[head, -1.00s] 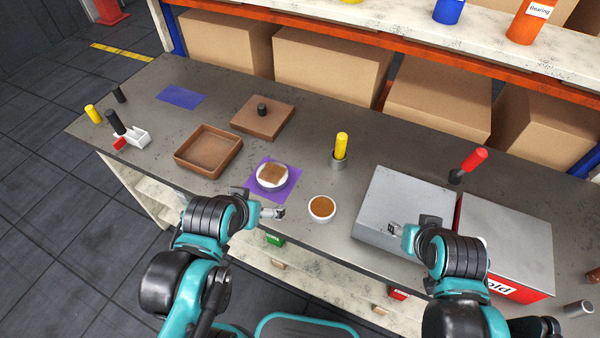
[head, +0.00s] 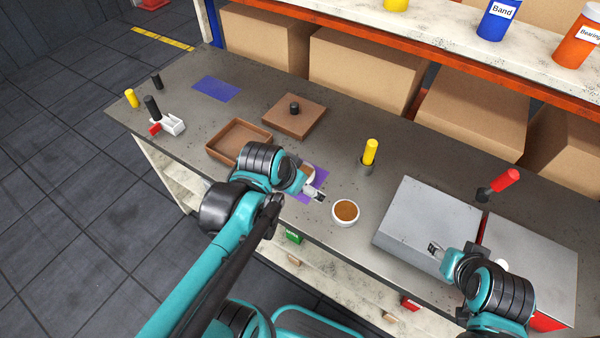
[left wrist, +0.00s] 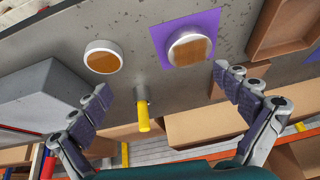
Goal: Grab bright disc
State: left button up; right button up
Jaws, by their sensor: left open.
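A bright, pale round disc (left wrist: 174,52) with a brown piece on top sits on a purple mat (left wrist: 159,37) in the left wrist view. In the head view my left arm hides most of the disc and part of the purple mat (head: 320,176). My left gripper (head: 316,195) is open and empty above the table near the mat's front edge. Its spread fingers (left wrist: 163,82) show in the left wrist view, with the disc beyond them. My right gripper (head: 435,249) is over the grey box; its fingers are too small to judge.
A white bowl with brown contents (head: 345,212) stands right of the left gripper. Behind it is a yellow-handled tool in a holder (head: 370,155). A brown tray (head: 225,151) lies left, and a grey box (head: 415,217) right.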

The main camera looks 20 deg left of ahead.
pick_arm(q)
jog(key=w+a+m+g+h+p, duration=0.1)
jog(key=w+a+m+p, duration=0.15)
jog(key=w, duration=0.25)
jog(key=m+g+h+p, duration=0.1)
jog(key=m+p, duration=0.1)
jog(key=m, duration=0.1)
send_near(308, 168)
jog(key=shift+s+a+f, duration=0.25)
jog(key=shift+s+a, duration=0.5)
jog(key=shift+s, duration=0.15)
jog(key=shift+w+a+f+m, duration=0.1)
jog(key=shift+a+f+m, duration=0.1)
jog(key=shift+f+m, duration=0.05)
jog(key=shift+w+f+h, duration=0.1)
jog(key=shift+f+h, duration=0.2)
jog(key=x, duration=0.2)
jog(key=b+x, duration=0.1)
jog(key=x, duration=0.1)
jog(key=b+x, duration=0.1)
jog(key=x, duration=0.1)
jog(key=shift+s+f, duration=0.3)
jog(key=shift+f, duration=0.2)
jog(key=shift+w+d+f, duration=0.15)
jog(key=shift+f, duration=0.25)
jog(key=shift+r, duration=0.1)
jog(key=c, duration=1.8)
